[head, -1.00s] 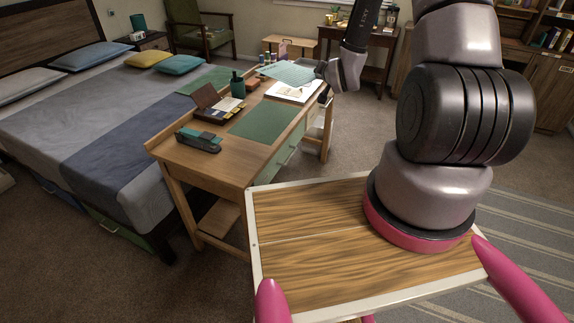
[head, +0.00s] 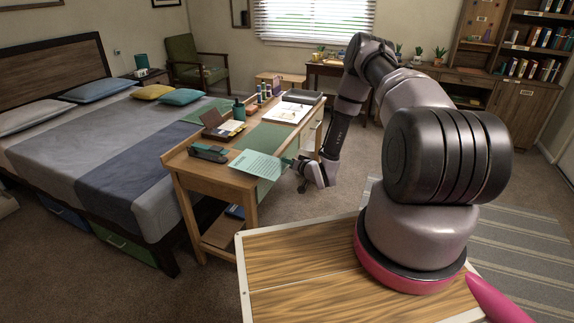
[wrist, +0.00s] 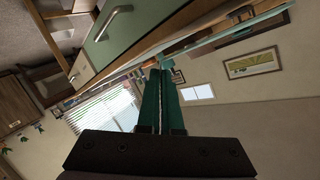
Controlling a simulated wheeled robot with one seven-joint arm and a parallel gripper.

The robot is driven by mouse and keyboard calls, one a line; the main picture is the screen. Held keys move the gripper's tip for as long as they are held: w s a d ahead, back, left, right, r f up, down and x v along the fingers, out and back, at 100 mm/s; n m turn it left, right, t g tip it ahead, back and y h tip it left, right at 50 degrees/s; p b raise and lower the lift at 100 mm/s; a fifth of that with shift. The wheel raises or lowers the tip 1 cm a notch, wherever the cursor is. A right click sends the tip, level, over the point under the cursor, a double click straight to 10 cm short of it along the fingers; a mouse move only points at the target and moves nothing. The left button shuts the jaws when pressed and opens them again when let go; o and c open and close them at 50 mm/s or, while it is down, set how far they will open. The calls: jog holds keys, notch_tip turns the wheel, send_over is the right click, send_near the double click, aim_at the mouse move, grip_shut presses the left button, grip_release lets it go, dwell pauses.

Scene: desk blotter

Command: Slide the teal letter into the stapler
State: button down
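The teal letter (head: 257,166), a flat sheet with printed lines, is held out over the front part of the desk. My gripper (head: 290,163) is at the letter's right edge and is shut on it. In the wrist view my gripper's two teal fingers (wrist: 159,75) are close together, with the letter seen nearly edge-on beyond them. The dark teal stapler (head: 208,153) lies on the desk's near left corner, left of the letter and apart from it. The stapler's opening is too small to make out.
A bed (head: 95,150) stands to the left. Floor right of the desk is clear.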

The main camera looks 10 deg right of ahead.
aim_at(266, 162)
jog(key=shift+s+a+f, duration=0.1)
jog(key=shift+f, duration=0.35)
jog(key=shift+w+a+f, duration=0.15)
jog(key=shift+w+a, duration=0.5)
jog(key=shift+a, duration=0.2)
jog(key=shift+w+a+f, duration=0.1)
jog(key=shift+w+a, duration=0.5)
jog(key=shift+a, duration=0.2)
jog(key=shift+a, duration=0.1)
dwell(0.5)
jog(key=shift+w+a+f, duration=0.25)
jog(key=shift+w+a, duration=0.75)
jog(key=shift+a, duration=0.3)
jog(key=shift+w+a+f, duration=0.2)
jog(key=shift+w+a, duration=0.75)
jog(key=shift+a, duration=0.35)
